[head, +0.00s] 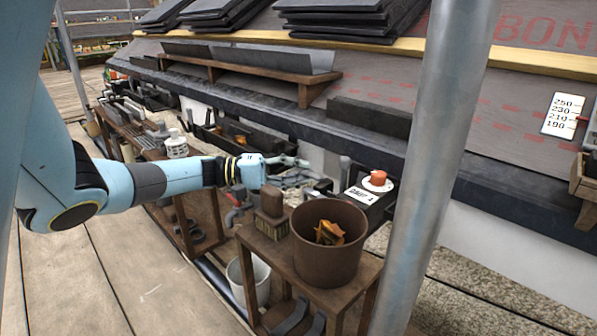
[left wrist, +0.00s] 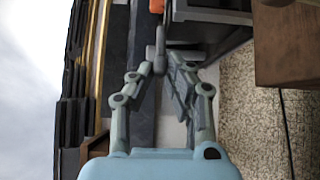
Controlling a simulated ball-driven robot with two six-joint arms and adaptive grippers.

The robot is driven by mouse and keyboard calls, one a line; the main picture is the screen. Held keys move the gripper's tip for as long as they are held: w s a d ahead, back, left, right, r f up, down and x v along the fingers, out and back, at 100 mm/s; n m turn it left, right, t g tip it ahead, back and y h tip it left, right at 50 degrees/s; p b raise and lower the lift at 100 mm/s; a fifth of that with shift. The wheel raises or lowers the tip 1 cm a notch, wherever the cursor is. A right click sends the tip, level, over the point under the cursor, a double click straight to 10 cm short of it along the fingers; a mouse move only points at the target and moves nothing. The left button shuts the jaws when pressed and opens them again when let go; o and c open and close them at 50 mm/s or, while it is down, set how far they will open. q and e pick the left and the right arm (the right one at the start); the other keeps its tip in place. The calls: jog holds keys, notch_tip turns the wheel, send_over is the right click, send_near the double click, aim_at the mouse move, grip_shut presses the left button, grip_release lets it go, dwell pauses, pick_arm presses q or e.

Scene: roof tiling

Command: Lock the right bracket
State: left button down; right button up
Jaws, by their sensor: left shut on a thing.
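My left gripper (head: 312,172) reaches in from the left, beside the dark gutter edge. In the left wrist view its fingers (left wrist: 161,64) close on a narrow grey handle (left wrist: 158,43). The handle stands next to a dark bracket-like box (left wrist: 212,14). In the head view a grey upright pin (head: 345,170) shows just right of the fingers, left of a black box with a white label (head: 361,195). A round orange knob (head: 377,177) on a white base sits on that box. I cannot tell which part is the bracket's lock. My right gripper is not in view.
A brown bucket (head: 328,240) with orange scraps stands on a wooden stand (head: 262,247) below the gripper. A metal pole (head: 436,150) rises at the right. Dark tiles (head: 352,20) are stacked on the roof above. The plank floor at lower left is clear.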

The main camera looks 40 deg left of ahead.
pick_arm(q)
jog(key=c, duration=1.3)
grip_release()
jog(key=v, duration=1.2)
jog(key=shift+s, duration=0.1)
